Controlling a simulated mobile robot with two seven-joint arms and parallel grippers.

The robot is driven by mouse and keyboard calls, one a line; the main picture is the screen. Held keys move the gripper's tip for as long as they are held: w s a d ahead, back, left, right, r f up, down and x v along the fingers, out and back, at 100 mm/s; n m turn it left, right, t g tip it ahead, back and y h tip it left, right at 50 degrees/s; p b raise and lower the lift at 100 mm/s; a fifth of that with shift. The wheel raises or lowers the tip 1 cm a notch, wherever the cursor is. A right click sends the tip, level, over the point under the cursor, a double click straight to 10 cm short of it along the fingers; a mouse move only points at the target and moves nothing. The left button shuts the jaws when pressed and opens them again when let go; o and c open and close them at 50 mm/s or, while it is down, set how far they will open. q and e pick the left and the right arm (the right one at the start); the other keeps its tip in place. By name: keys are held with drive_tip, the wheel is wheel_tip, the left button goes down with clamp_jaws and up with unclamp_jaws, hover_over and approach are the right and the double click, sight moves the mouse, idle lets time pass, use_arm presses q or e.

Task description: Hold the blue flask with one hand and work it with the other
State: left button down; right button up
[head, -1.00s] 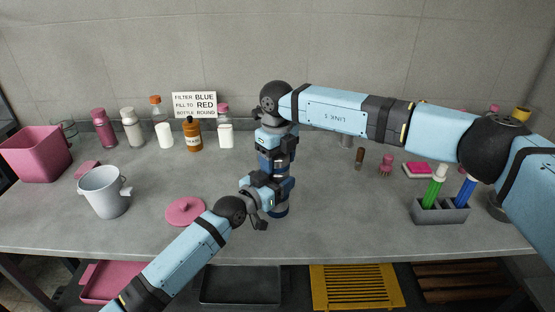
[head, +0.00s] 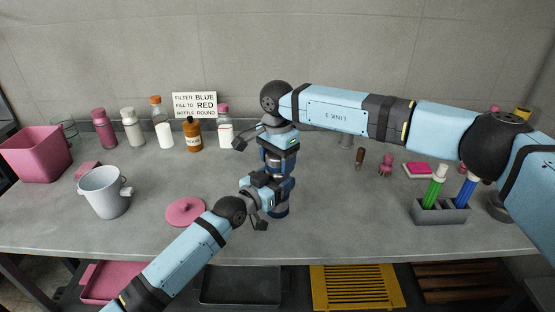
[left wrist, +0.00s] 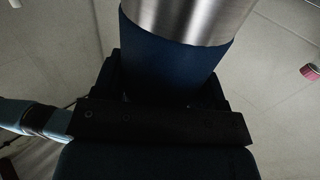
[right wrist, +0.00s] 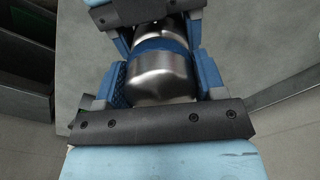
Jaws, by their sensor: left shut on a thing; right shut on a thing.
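The blue flask (head: 280,212) is upright near the middle of the table, mostly hidden by my grippers. Its blue body and steel upper part show in the left wrist view (left wrist: 172,62). Its rounded steel top and a blue band show in the right wrist view (right wrist: 160,76). My left gripper (head: 277,186) is shut around the flask's lower body from the left. My right gripper (head: 280,160) points down from above and is shut on the flask's steel top. I cannot tell whether the flask's base touches the table.
A grey pot (head: 104,193), a pink lid (head: 185,211) and a pink bin (head: 36,155) are at left. Several bottles, including a brown one (head: 193,138), line the back beside a sign (head: 195,104). A grey rack (head: 440,212) with green and blue markers stands at right.

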drive_tip(key=shift+r, duration=0.15)
idle(0.4)
drive_tip(key=shift+r, duration=0.95)
drive_tip(key=shift+r, duration=2)
use_arm(q)
drive_tip(key=shift+c, duration=0.5)
unclamp_jaws()
